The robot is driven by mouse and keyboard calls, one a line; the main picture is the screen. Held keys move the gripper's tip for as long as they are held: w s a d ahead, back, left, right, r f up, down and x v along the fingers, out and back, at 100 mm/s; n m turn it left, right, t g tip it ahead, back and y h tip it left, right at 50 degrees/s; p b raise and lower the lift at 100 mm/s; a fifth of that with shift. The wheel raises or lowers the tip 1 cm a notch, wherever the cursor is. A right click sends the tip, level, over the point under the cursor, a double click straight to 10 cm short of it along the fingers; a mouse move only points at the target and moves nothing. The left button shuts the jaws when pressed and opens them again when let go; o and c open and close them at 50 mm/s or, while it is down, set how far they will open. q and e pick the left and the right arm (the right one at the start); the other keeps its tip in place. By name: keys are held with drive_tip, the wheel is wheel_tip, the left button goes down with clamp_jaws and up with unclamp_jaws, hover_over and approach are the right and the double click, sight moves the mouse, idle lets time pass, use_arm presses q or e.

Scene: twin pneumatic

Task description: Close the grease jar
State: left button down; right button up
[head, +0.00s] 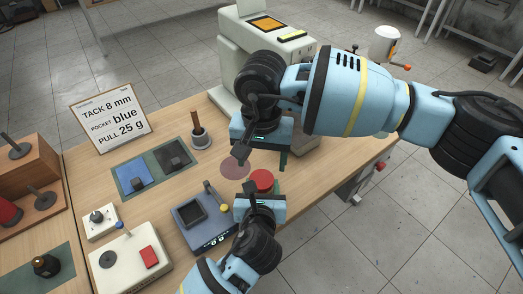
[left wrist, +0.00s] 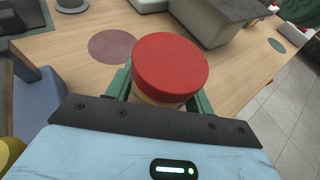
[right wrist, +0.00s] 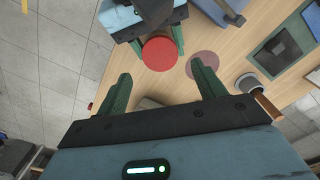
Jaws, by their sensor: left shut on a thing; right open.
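The grease jar (left wrist: 172,72) has a wide red lid on top and a pale body just visible beneath it in the left wrist view. Its red top also shows in the head view (head: 262,180) and the right wrist view (right wrist: 160,53). My left gripper (head: 262,198) is shut on the jar, its green fingers (left wrist: 120,82) on either side below the lid. Whether the lid is tight or merely resting cannot be told. My right gripper (right wrist: 160,88) is open and empty, above and behind the jar, its green fingers apart.
A flat dark pink disc (head: 234,168) lies on the table beside the jar. A beige machine (head: 245,55) stands behind.

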sight(262, 179)
drive_tip(key=shift+f, duration=3.05)
drive_tip(key=c, duration=1)
drive_tip(key=m, duration=0.6)
drive_tip(key=o, duration=1.1)
drive_tip(key=shift+r, duration=2.25)
